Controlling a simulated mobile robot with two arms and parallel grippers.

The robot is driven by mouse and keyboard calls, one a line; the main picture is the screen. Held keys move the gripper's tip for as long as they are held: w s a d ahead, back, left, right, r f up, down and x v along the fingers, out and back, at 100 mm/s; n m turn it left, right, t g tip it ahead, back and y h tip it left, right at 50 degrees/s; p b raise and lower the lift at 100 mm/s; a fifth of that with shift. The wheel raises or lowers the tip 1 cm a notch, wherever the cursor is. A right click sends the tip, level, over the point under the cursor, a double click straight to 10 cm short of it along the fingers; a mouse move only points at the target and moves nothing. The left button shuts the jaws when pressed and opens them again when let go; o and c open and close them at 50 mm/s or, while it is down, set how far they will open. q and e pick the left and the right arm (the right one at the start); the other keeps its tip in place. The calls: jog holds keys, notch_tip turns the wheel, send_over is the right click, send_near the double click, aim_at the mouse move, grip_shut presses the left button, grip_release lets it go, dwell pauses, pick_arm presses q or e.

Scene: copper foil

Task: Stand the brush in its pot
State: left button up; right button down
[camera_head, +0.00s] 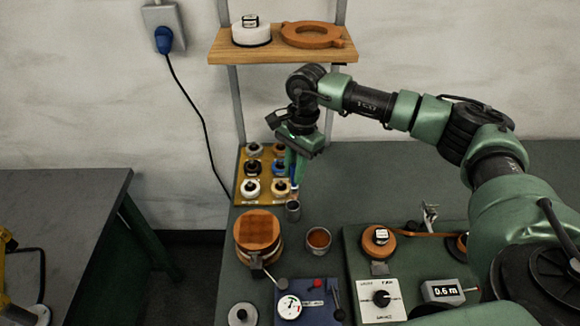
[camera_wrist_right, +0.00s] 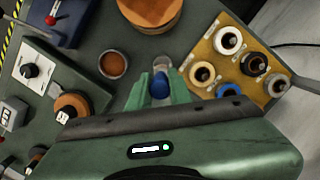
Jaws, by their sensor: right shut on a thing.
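My right gripper (camera_head: 293,170) hangs fingers down over the green bench and is shut on the blue brush (camera_head: 295,183). In the right wrist view the blue end of the brush (camera_wrist_right: 160,86) sits between the two green fingers of the gripper (camera_wrist_right: 160,88). A small grey metal pot (camera_head: 293,212) stands upright on the bench just below the brush. The fingers hide part of the brush, and I cannot tell whether its lower end is inside the pot's mouth. My left gripper is not in view.
A yellow rack (camera_head: 239,190) with several spools stands behind the pot. A round wooden-topped container (camera_head: 258,224) is to its left, and a cup of brown powder (camera_head: 319,239) to its right. A wooden shelf (camera_head: 283,52) is above. A dial box (camera_head: 380,300) sits in front.

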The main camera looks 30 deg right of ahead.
aim_at(292, 186)
jog(key=shift+f, duration=0.5)
jog(key=shift+a+f, duration=0.1)
jog(key=shift+f, duration=0.25)
jog(key=shift+f+b, duration=0.45)
jog(key=shift+f, duration=0.05)
jog(key=shift+w+r, duration=0.1)
jog(key=shift+f+b, duration=0.35)
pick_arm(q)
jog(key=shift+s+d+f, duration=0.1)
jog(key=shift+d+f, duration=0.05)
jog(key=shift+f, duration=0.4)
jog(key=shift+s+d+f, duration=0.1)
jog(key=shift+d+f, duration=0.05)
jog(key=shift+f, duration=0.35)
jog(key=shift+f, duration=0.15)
pick_arm(e)
jog(key=shift+f, duration=0.2)
